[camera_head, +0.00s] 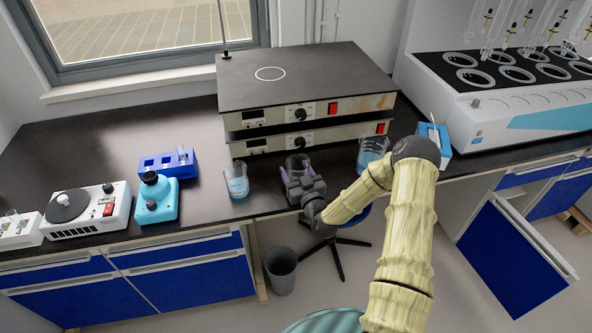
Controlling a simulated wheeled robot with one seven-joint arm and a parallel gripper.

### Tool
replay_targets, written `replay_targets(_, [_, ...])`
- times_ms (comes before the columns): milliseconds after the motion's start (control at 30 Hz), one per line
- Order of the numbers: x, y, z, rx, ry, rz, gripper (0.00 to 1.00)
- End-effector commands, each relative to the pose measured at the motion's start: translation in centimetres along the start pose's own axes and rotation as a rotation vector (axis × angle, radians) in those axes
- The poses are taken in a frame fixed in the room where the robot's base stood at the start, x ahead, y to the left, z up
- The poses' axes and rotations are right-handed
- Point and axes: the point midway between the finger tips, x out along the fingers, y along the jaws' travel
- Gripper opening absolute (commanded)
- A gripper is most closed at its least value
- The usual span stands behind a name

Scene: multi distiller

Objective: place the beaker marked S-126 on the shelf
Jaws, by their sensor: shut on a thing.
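My gripper (298,180) is at the front edge of the bench, in front of the stacked hot plates. It is shut on a clear glass beaker (297,161), whose upper part shows above the fingers. The gripper hides the lower part, so I cannot tell whether it touches the bench. A beaker with blue liquid (237,182) stands to the left of the gripper. Another beaker with blue liquid (371,152) stands to the right, near my arm. I cannot read S-126 or any other marking on the beakers. I cannot make out a shelf for certain.
Two stacked hot plates (300,84) stand behind the beakers. A blue tube rack (168,164), a teal device (155,200) and a white stirrer (88,211) are on the left. A multi-place distiller (520,98) stands on the right. A blue cabinet door (515,262) hangs open below.

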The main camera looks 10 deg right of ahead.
Motion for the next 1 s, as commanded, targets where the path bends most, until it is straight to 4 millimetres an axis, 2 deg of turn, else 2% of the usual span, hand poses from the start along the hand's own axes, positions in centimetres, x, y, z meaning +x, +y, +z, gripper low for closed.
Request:
replay_targets(267, [0.0,0.0,0.3,0.0,0.001,0.0,0.12])
replay_targets(300, [-0.1,0.0,0.3,0.0,0.001,0.0,0.62])
replay_targets(400, [0.0,0.0,0.2,0.0,0.001,0.0,0.82])
replay_targets(800, [0.0,0.0,-0.2,0.0,0.001,0.001,0.82])
replay_targets(1000, [-2.6,0.0,0.2,0.0,-0.003,-0.001,0.82])
